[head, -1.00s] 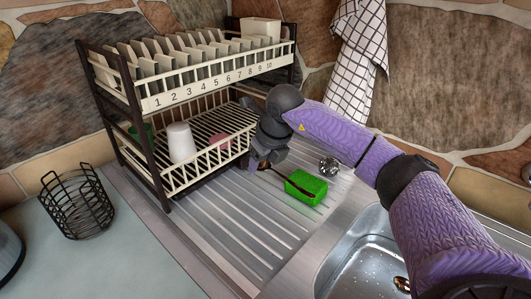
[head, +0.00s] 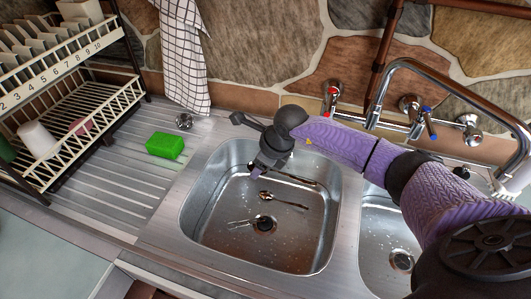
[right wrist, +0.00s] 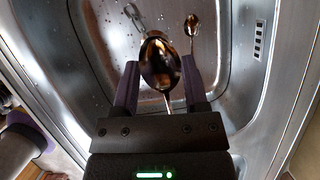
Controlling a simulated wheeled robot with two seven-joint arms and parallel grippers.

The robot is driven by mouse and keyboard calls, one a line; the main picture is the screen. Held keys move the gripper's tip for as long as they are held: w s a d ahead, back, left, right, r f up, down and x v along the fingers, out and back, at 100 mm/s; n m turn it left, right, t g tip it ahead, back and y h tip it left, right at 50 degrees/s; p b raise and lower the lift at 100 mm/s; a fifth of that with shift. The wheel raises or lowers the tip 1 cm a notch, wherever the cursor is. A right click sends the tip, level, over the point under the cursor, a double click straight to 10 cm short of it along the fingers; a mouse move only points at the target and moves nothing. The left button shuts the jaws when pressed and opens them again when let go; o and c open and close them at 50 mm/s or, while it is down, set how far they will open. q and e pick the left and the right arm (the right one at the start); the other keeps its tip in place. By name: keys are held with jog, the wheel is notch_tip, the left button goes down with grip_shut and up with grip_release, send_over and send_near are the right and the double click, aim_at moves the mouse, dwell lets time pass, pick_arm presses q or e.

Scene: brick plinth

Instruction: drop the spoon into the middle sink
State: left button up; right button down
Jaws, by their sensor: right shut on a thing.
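My right gripper (head: 257,172) is shut on a spoon, above the upper left part of the sink (head: 190,215) in the middle of the head view. The held spoon (head: 298,180) shows as a dark thin shape there. In the right wrist view its shiny bowl (right wrist: 160,64) sits between the fingers (right wrist: 158,88). Another spoon (head: 284,201) lies on the sink floor and also shows in the right wrist view (right wrist: 191,33). A fork (head: 240,223) lies near the drain. My left gripper is not in view.
Another basin (head: 374,222) is at the right, under a curved tap (head: 440,68). A green sponge (head: 165,146) lies on the ribbed drainboard (head: 125,180). A dish rack (head: 90,105) stands at the left. The sink's front area is open.

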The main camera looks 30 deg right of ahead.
notch_tip(320, 180, down, 6)
jog(key=b, duration=0.4)
jog(key=shift+w+a+r, duration=0.1)
jog(key=shift+r, duration=0.15)
grip_release()
notch_tip(320, 180, up, 9)
jog(key=p, duration=0.2)
send_over(266, 172)
jog(key=s+d, duration=0.1)
jog(key=s, duration=0.1)
jog(key=shift+w+r, duration=0.1)
